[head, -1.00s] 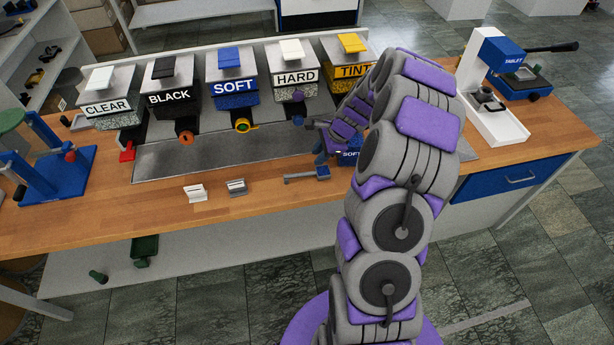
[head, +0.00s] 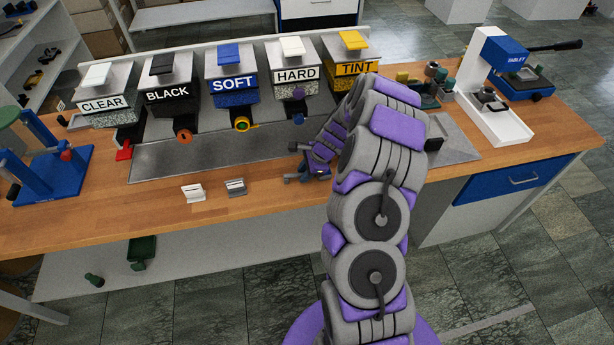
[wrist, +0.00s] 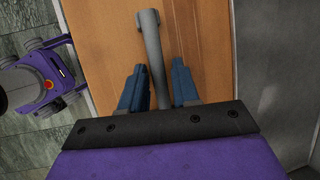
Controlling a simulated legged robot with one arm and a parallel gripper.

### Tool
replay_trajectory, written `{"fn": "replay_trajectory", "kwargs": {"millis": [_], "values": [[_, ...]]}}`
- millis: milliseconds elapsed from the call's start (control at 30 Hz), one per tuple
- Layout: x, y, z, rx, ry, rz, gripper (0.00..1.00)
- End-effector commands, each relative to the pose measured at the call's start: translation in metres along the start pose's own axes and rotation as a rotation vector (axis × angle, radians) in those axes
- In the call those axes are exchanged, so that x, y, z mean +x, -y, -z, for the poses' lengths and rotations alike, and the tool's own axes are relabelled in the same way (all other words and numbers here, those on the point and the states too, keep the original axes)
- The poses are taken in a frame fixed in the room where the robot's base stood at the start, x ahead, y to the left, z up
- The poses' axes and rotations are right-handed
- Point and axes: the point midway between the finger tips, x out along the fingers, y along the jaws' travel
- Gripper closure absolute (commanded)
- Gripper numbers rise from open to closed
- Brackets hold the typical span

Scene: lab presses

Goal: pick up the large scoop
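A scoop lies on the wooden bench top near its front edge. Its grey handle (wrist: 152,50) shows in the wrist view, running lengthwise between my two blue fingers. In the head view my gripper (head: 304,172) is down over the scoop and covers most of it, with the scoop's end hidden. In the wrist view my gripper (wrist: 156,88) is open, with a finger on each side of the handle and gaps showing between. The frames do not show whether this is the largest scoop here.
Hoppers labelled CLEAR, BLACK, SOFT, HARD and TINT (head: 354,70) stand behind a grey metal tray (head: 215,158). A white holder (head: 193,193) and a grey holder (head: 236,187) sit left of my gripper. A tablet press (head: 495,85) is right, a blue press (head: 50,175) left.

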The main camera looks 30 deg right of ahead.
Motion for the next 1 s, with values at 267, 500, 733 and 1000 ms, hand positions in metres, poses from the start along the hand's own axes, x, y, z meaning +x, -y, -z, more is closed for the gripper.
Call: {"fn": "replay_trajectory", "kwargs": {"millis": [267,500,733,1000], "values": [[0.0009,-0.0004,-0.0002,0.000,0.000,-0.003,0.71],[0.0014,-0.0002,0.0001,0.001,0.000,-0.003,0.87],[0.0010,-0.0004,0.0003,0.001,0.000,-0.002,1.00],[0.0006,-0.0004,0.0005,0.001,0.000,-0.002,1.00]]}}
